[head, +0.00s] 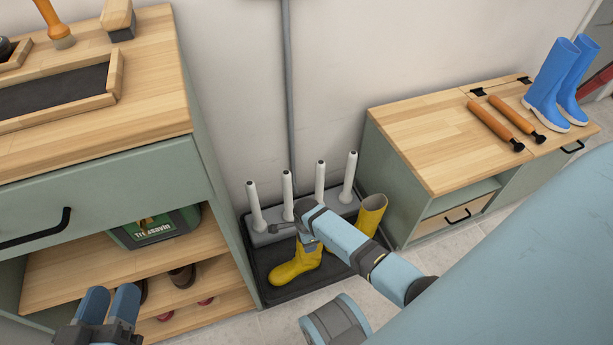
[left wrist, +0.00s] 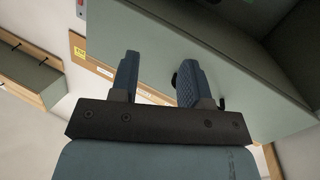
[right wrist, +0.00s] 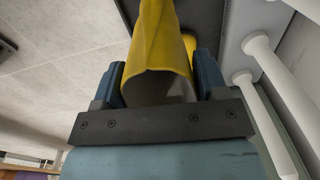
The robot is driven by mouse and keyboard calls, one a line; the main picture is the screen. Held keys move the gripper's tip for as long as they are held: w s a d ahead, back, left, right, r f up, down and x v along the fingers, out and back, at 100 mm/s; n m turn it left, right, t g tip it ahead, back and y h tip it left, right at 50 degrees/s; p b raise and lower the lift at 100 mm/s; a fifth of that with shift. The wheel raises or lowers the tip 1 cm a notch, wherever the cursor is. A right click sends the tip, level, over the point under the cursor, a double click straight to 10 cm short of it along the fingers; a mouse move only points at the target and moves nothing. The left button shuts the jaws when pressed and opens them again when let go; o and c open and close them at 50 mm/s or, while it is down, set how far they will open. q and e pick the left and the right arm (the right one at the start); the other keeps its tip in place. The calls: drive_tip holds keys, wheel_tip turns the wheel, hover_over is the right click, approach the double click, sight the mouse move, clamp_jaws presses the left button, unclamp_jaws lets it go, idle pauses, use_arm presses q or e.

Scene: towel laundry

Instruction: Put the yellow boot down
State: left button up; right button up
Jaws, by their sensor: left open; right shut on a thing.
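My right gripper (head: 311,236) is shut on the upper shaft of a yellow boot (head: 296,267). The boot is upright over the dark boot tray (head: 274,297), with its toe pointing left. I cannot tell whether its sole touches the tray. In the right wrist view the boot's shaft (right wrist: 158,62) is between the two fingers. A second yellow boot (head: 372,213) stands at the tray's right side, partly hidden by my right arm. My left gripper (head: 109,304) is open and empty at the lower left, in front of the low shelves.
Several white pegs (head: 254,205) rise from the rack behind the tray. A green cabinet with shelves (head: 225,235) stands close on the left. A lower cabinet (head: 405,190) on the right bears blue boots (head: 550,78) and two wooden-handled tools (head: 497,122).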

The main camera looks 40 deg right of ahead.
drive_tip(key=o, duration=1.5)
drive_tip(key=shift+f, duration=0.1)
use_arm(q)
wheel_tip(320, 180, up, 9)
drive_tip(key=t+p, duration=0.3)
drive_tip(key=p, duration=0.3)
drive_tip(key=shift+s+a+n+t, duration=0.15)
drive_tip(key=shift+a+n+t, duration=0.25)
use_arm(e)
wheel_tip(320, 180, up, 12)
drive_tip(key=shift+s+r, duration=0.15)
drive_tip(key=shift+r, duration=0.05)
use_arm(q)
drive_tip(key=shift+s, duration=0.1)
use_arm(e)
drive_tip(key=shift+s+f, duration=0.1)
